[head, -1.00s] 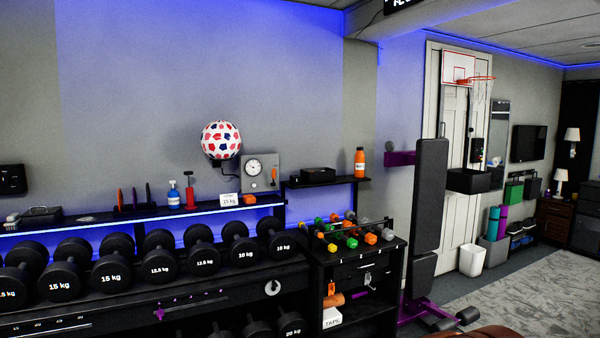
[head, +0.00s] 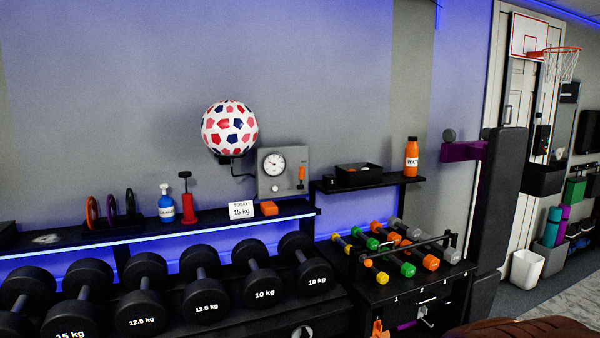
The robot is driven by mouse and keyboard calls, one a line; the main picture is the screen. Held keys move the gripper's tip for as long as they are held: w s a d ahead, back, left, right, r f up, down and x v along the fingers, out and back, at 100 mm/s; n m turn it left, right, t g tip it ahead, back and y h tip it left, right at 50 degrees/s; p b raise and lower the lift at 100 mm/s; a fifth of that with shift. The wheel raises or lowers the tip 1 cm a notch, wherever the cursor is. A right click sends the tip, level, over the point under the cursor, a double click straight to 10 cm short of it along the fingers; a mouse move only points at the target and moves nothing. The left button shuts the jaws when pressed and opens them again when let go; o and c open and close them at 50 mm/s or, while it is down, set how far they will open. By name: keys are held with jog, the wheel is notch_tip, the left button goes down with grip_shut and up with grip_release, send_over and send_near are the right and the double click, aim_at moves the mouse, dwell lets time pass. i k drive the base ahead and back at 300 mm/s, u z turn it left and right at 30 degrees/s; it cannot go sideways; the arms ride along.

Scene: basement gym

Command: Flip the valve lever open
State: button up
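A grey box (head: 262,186) is fixed to the wall above the shelf, with a round white dial gauge (head: 274,163) on its face. A small orange lever (head: 301,173) sits on the right side of the box front and looks roughly upright. My gripper is not in view.
Dumbbells (head: 206,287) line the rack below.

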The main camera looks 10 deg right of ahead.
aim_at(301, 175)
jog(key=u, duration=0.7)
jog(key=i, duration=0.7)
jog(key=u, duration=0.8)
jog(key=i, duration=0.75)
jog(key=z, duration=0.2)
